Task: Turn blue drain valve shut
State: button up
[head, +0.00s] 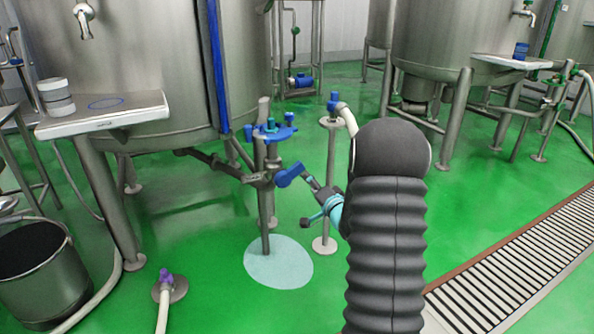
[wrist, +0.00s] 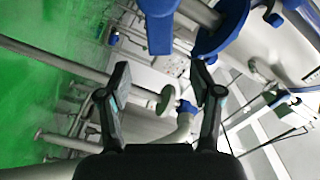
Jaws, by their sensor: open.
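The blue valve handle (head: 289,175) is on the drain pipe below the large steel tank, at a tilt. In the wrist view a blue handle (wrist: 160,30) shows ahead of the fingertips, toward the top edge and partly cut off by it. My gripper (head: 312,185) is just right of the handle in the head view, close to it; I cannot tell if they touch. In the wrist view the two fingers of my gripper (wrist: 161,72) are spread apart with nothing between them.
A blue round plate (head: 272,133) with small knobs sits above the handle; it also shows in the wrist view (wrist: 224,32). A steel post (head: 330,185) with a hose stands right of the handle. A bucket (head: 42,270) is at left. Green floor is clear below, beside the drain grate (head: 510,265).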

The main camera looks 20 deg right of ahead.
aim_at(298, 170)
jog(key=w, duration=1)
jog(key=shift+w+a, duration=0.15)
jog(key=shift+a, duration=0.05)
grip_shut()
